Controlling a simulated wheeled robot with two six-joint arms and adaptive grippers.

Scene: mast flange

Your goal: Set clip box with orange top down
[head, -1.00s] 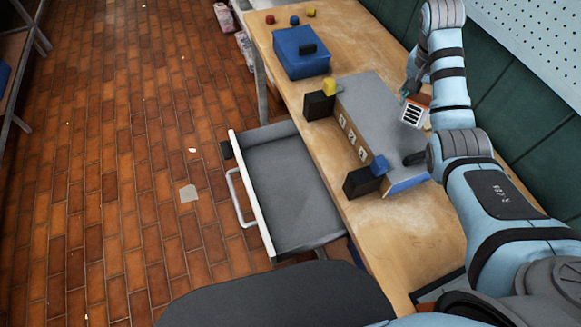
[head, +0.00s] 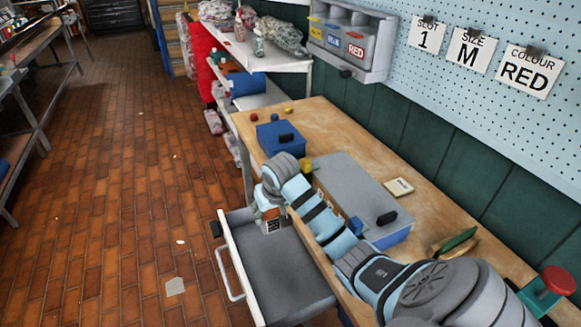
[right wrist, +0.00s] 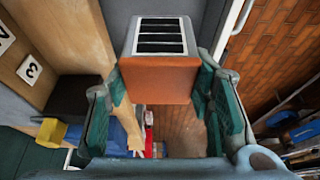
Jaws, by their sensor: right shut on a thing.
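The clip box with the orange top (right wrist: 160,80) is between the fingers of my right gripper (right wrist: 160,95), one finger on each side. Its orange face is towards the wrist camera, and a pale end with dark slots shows beyond it. In the head view the clip box (head: 271,225) hangs below my right gripper (head: 268,204), over the far end of the open drawer (head: 285,272). I cannot tell whether it touches the drawer. My right arm hides part of the grey cabinet's front. My left gripper is out of view.
A grey cabinet (head: 350,184) and a blue box (head: 281,139) stand on the wooden bench (head: 375,160). A small pale block (head: 399,187) lies behind the cabinet. Wall cards (head: 468,48) read slot 1, size M, colour red. Labelled bins (head: 352,40) hang at the back.

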